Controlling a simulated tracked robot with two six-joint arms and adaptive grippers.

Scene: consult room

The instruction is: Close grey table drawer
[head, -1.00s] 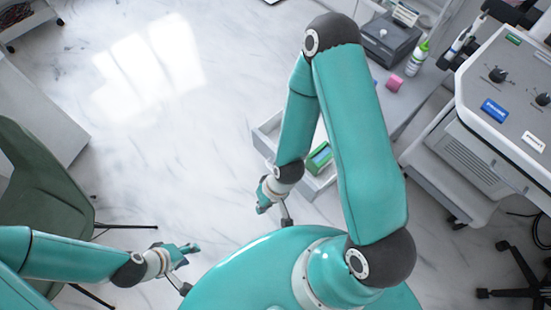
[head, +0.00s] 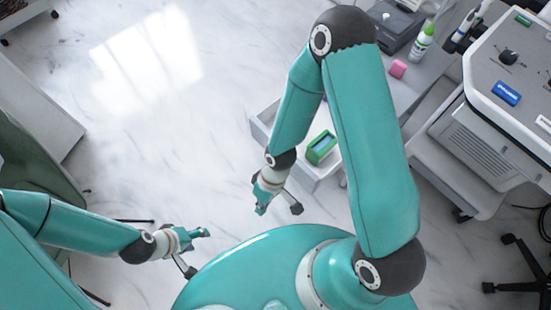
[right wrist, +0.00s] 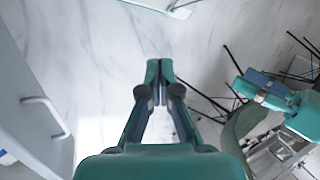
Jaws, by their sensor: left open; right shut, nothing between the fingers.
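The grey table drawer (head: 262,131) stands pulled out from under the table in the head view, partly hidden behind my right arm. In the right wrist view the shut fingers (right wrist: 158,68) point over the floor. A pale panel with a metal handle (right wrist: 48,117), probably the drawer front, is at the left there. My left gripper (head: 205,233) is open and empty, farther left and lower.
A wheeled machine (head: 480,140) stands at the right. A green chair (head: 35,150) is at the left. The marble floor between is clear.

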